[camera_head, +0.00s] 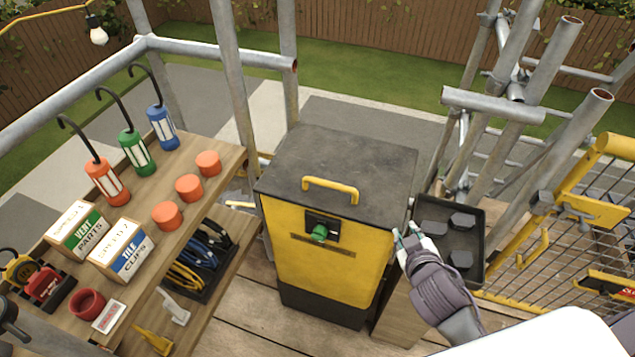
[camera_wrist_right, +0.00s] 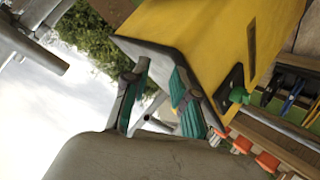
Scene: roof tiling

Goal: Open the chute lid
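The chute is a yellow box (camera_head: 325,272) with a dark grey lid (camera_head: 345,160). The lid lies flat and closed, with a yellow handle (camera_head: 330,188) on top near its front edge. A green knob (camera_head: 320,233) sits on a black plate on the front. In the right wrist view the yellow body (camera_wrist_right: 215,35) and the green knob (camera_wrist_right: 238,95) show tilted. My right gripper (camera_head: 408,235) is beside the chute's right side, below the lid. Its teal-padded fingers (camera_wrist_right: 160,100) are apart with nothing between them. My left gripper is not in view.
A wooden shelf bench (camera_head: 215,150) with lanterns, orange cylinders and boxes stands on the left. A black tray (camera_head: 475,275) with dark pieces is close to my right gripper. Scaffold tubes (camera_head: 495,105) and a yellow mesh gate (camera_head: 580,240) stand at right.

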